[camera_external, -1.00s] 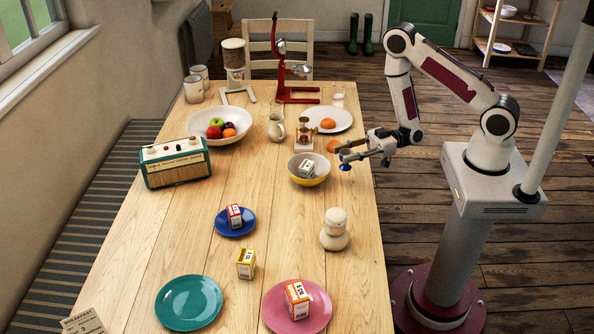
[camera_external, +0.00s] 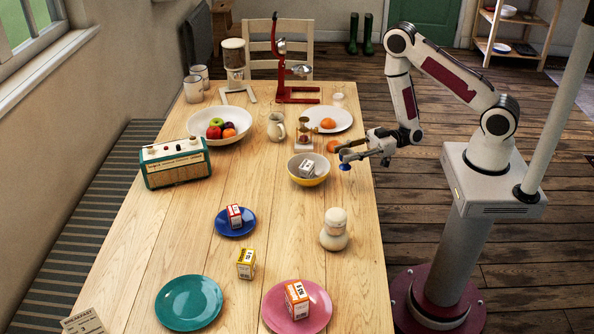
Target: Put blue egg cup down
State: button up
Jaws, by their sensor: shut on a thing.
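The blue egg cup (camera_external: 345,167) is small in the external view, at the right side of the wooden table. My gripper (camera_external: 345,157) is shut on it, near the table's right edge, just right of the yellow and white bowl. The fingers hide part of the cup. I cannot tell whether its base touches the table or hangs a little above it.
The bowl (camera_external: 322,178) with a small box in it stands close on the left. A cream grinder-like object (camera_external: 334,230) stands in front. The wooden table (camera_external: 355,205) between is bare.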

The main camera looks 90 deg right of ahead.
jog(key=s+d+r+n+g+y, duration=0.2)
jog(key=d+n+g+y, duration=0.1)
jog(key=d, duration=0.4)
jog(key=shift+d+y, duration=0.35)
jog(key=shift+y, duration=0.35)
dwell(0.4)
jog(key=shift+f, duration=2.8)
jog(key=shift+f, duration=1.9)
jog(key=shift+f, duration=0.15)
